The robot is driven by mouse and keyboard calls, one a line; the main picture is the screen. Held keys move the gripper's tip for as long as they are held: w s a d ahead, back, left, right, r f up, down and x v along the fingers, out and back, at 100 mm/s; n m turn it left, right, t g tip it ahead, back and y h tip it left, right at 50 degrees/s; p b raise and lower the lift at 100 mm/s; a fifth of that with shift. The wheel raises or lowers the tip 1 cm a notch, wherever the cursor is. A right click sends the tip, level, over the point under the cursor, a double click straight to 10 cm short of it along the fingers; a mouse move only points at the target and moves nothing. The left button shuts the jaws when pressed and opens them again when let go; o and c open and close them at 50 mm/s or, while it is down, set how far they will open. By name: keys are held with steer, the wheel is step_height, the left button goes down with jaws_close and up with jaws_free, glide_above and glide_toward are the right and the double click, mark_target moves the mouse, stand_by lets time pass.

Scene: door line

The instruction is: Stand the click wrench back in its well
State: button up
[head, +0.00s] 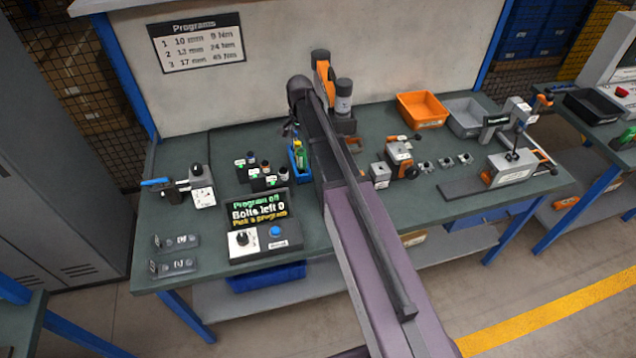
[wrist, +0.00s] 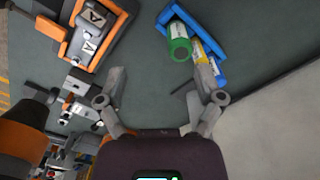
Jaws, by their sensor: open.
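I cannot make out the click wrench or its well with certainty. A blue-ended dark tool (head: 157,183) sits at the bench's left, beside a grey block with a white label (head: 202,196). An orange-and-black handle (head: 544,160) shows at the right, by a grey block (head: 510,167). My gripper (wrist: 155,88) is open in the wrist view, with nothing between its fingers and bare bench beyond them. My arm hides the gripper in the head view.
An orange-and-grey fixture (wrist: 90,30) is on the other side. The control box (head: 265,245) stands in front; orange (head: 422,122) and grey (head: 466,131) bins stand behind.

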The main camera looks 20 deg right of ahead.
steer(key=s+n, duration=0.9)
steer(key=s, duration=1.5)
steer(key=shift+s, duration=0.25)
